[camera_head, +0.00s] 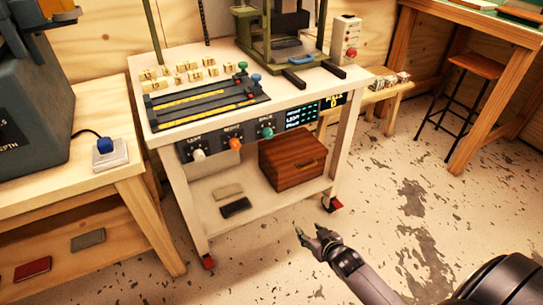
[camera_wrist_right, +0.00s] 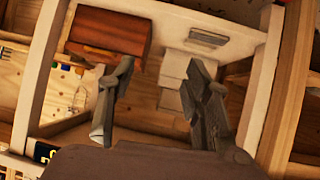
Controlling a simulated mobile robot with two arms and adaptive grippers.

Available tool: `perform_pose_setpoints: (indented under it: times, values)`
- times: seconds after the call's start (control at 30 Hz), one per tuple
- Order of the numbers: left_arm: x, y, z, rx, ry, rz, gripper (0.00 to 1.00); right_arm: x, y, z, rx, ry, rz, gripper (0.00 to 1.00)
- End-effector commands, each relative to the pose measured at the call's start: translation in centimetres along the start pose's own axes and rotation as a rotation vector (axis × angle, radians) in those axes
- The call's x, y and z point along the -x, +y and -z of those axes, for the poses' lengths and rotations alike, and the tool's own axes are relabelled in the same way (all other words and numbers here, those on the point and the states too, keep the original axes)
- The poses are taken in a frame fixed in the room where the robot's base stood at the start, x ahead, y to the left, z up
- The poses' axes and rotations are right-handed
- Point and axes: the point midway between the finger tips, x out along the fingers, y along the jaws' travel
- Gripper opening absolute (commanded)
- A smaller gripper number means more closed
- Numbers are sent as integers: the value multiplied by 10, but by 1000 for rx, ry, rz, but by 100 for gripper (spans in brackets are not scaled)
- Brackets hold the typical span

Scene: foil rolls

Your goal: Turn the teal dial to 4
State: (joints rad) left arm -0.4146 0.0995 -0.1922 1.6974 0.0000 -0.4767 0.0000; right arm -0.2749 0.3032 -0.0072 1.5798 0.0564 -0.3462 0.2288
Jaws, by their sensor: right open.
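The teal dial (camera_head: 267,133) is on the dark front panel (camera_head: 225,141) of the white bench, rightmost of three dials. An orange dial (camera_head: 235,144) and a white dial (camera_head: 199,155) are to its left. The number the teal dial points to is too small to read. My right gripper (camera_head: 311,234) is open and empty, low in front of the bench's right leg, well below and apart from the teal dial. Its two fingers also show apart in the right wrist view (camera_wrist_right: 155,100), with no dial visible there. My left gripper is not in view.
A wooden box (camera_head: 293,160) sits on the bench's lower shelf; it also shows in the right wrist view (camera_wrist_right: 110,38). A small lit display (camera_head: 302,115) is right of the teal dial. A wooden table (camera_head: 105,185) stands close on the left. The floor at right is open.

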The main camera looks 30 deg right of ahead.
Motion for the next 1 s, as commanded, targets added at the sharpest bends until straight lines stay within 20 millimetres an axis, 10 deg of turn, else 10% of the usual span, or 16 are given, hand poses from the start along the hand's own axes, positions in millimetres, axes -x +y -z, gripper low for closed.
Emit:
perform_pose_setpoints:
  times: [0.2, 0.4, 0.67, 1.0]
  values:
    - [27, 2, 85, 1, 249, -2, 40, 17, 3, 114, -21, 309, 28, 46]
    - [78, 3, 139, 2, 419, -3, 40, 67, -10, 187, -22, 517, 75, 46]
    - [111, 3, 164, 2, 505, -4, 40, 97, -19, 219, -19, 608, 103, 46]
    - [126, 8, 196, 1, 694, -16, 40, 61, -23, 243, -19, 609, 102, 46]
